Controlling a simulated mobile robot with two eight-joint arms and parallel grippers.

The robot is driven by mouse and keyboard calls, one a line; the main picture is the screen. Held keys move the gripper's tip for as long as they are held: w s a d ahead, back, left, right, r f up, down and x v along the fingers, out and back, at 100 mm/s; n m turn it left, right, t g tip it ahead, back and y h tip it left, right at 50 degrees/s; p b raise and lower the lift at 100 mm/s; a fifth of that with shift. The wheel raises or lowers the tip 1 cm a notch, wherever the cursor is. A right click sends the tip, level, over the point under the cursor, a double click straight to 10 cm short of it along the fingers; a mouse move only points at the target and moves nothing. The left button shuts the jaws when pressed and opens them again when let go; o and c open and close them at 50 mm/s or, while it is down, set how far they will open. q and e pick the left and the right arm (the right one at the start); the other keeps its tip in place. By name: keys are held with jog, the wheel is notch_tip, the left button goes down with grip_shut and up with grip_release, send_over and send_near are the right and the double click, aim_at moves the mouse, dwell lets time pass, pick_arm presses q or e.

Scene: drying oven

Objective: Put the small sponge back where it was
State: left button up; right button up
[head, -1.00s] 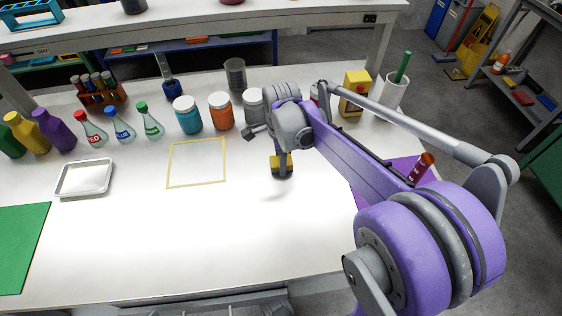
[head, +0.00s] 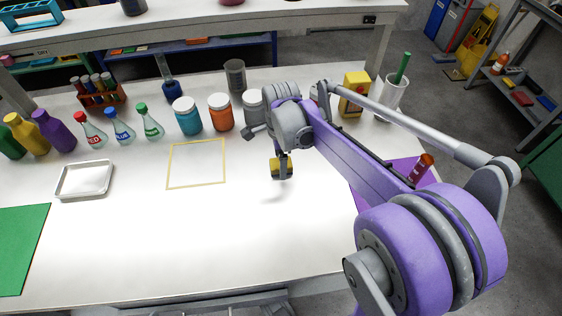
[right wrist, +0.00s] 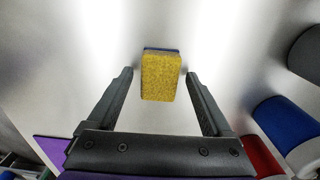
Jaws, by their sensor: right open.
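The small sponge (head: 284,166) is yellow with a dark blue layer, at the middle of the white table, partly hidden by my right gripper (head: 281,168). In the right wrist view, the sponge (right wrist: 161,78) lies between the tips of my right gripper (right wrist: 159,74), yellow face toward the camera. The fingers are open, with a narrow gap on each side of the sponge. I cannot tell whether it touches the table. A yellow outlined square (head: 168,167) to the left is empty. My left gripper is not in view.
A metal tray (head: 58,191) and green mat (head: 20,250) are at the left. Bottles and jars, including an orange jar (head: 221,116), line the back. A yellow box (head: 355,88) and white cup (head: 392,98) stand back right. The front middle of the table is clear.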

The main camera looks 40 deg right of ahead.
notch_tip(320, 180, up, 11)
jog(key=p, duration=0.1)
jog(key=shift+r+p, duration=0.15)
jog(key=shift+p, duration=0.2)
dwell(0.3)
jog(key=s+a+f+n+t+p, duration=0.1)
jog(key=s+a+n+p, duration=0.3)
jog(key=n, duration=0.7)
jog(key=s+a+f+n+t+p, duration=0.1)
jog(key=s+a+n+t+p, duration=0.3)
jog(key=s+a+n, duration=0.4)
jog(key=a+n, duration=0.1)
jog(key=n, duration=0.2)
jog(key=shift+n+p, duration=0.3)
jog(key=shift+n, duration=0.1)
jog(key=shift+f, duration=0.1)
